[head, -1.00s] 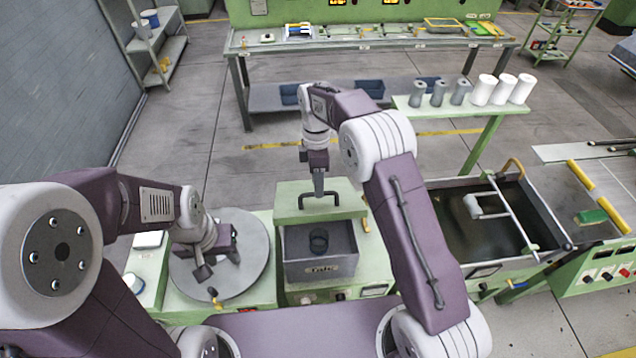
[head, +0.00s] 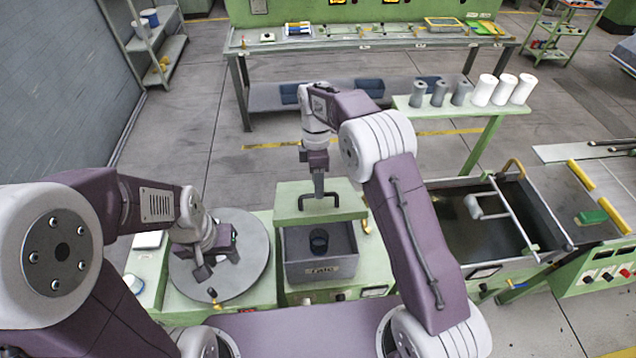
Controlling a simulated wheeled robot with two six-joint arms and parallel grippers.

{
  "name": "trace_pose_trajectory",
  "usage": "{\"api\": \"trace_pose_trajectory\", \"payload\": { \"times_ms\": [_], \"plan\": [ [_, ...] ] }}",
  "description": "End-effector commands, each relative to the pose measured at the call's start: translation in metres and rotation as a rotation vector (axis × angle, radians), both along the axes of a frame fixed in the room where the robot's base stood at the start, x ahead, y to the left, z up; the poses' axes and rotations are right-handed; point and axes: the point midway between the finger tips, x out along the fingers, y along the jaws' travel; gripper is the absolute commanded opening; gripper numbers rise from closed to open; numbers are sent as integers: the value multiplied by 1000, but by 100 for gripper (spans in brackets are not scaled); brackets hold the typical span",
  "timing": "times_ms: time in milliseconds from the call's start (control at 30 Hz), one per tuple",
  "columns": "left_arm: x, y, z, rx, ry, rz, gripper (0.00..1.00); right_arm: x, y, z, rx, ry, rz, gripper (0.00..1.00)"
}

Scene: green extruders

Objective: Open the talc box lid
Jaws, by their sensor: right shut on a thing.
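The talc box (head: 318,270) is a grey open-topped bin with a label on its front and a dark round cup (head: 319,241) inside. Its green lid (head: 293,215) is raised and stands tilted up at the back of the box. My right gripper (head: 319,198) is shut on the black lid handle (head: 335,200), its arm reaching over from the right. My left gripper (head: 208,274) hangs above the round grey turntable (head: 240,280), left of the box. Whether its fingers are apart is too small to tell.
A dark liquid tank (head: 480,235) with a white frame lies right of the box. White and grey cylinders (head: 482,90) stand on a green shelf behind. A long workbench (head: 350,42) is at the back. Open floor lies between.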

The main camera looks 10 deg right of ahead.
Motion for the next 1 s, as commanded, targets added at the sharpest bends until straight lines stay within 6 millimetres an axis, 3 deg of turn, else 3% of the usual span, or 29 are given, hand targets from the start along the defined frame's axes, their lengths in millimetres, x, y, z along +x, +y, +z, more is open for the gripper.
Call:
{"api": "trace_pose_trajectory", "payload": {
  "times_ms": [267,400,600,1000],
  "plan": [
    [0,0,-11,0,0,0,36,5,1,12,2,-11,0,34],
    [0,0,-23,0,0,0,36,9,0,43,3,-13,-1,34],
    [0,0,-17,0,0,0,36,13,0,81,1,-7,-1,34],
    [0,0,-16,0,0,0,36,13,0,91,0,-4,0,34]
  ]
}}
